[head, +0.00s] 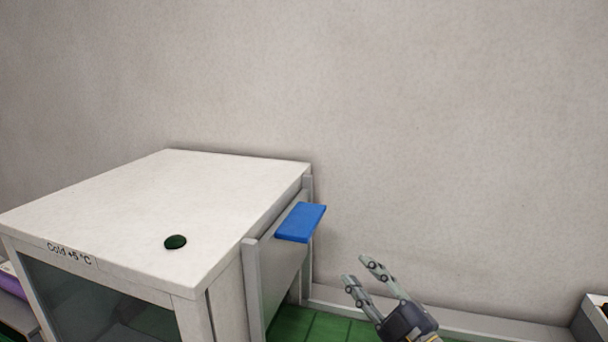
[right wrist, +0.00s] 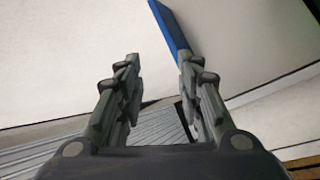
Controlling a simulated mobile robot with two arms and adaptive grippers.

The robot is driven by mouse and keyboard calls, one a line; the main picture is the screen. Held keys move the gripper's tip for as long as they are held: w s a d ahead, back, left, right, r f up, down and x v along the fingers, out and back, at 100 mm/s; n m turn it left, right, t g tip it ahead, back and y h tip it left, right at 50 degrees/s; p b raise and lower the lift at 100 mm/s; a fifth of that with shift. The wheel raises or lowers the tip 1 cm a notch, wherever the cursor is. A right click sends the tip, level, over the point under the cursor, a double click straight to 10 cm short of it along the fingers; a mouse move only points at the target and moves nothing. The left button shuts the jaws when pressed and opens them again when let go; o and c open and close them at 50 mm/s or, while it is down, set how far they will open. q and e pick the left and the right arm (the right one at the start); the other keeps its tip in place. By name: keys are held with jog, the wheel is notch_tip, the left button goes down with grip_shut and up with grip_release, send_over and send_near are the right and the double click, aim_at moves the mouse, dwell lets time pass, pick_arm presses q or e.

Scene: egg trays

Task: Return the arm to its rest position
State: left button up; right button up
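My right gripper (head: 369,272) is at the lower middle right of the head view, pointing up and to the left. Its two fingers are apart with nothing between them. It also shows open and empty in the right wrist view (right wrist: 158,75). The gripper is to the right of a white cold cabinet (head: 170,200) and apart from it in the head view. My left gripper is not in the head view.
A blue plate (head: 302,222) juts from the cabinet's right side, left of my gripper; its blue edge also shows beyond the fingers in the right wrist view (right wrist: 172,28). A dark green disc (head: 175,242) lies on the cabinet top. A plain wall stands behind.

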jog(key=s+d+f+m+g+h, duration=0.35)
jog(key=s+f+m+h, duration=0.2)
jog(key=f, duration=0.45)
jog(key=s+d+f+m+g+h, duration=0.3)
jog(key=s+d+f+m+h, duration=0.3)
jog(key=f, duration=0.4)
jog(key=s+f+m+g, duration=0.2)
jog(key=s+f+g, duration=0.2)
jog(key=s, duration=0.7)
jog(key=s+f+m+g, duration=0.1)
jog(key=s+f+g, duration=0.35)
jog(key=s, duration=0.55)
jog(key=s+f+b, duration=0.3)
jog(key=f+b, duration=0.2)
jog(key=f, duration=2.8)
pick_arm(q)
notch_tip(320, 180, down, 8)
jog(key=b, duration=0.3)
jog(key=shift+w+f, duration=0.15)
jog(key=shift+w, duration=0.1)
pick_arm(e)
jog(key=s+d+f+g, duration=0.2)
jog(key=s+f, duration=1.4)
jog(key=f, duration=0.2)
jog(key=shift+s+f+y, duration=0.15)
jog(key=shift+s+y, duration=0.15)
jog(key=shift+y, duration=0.05)
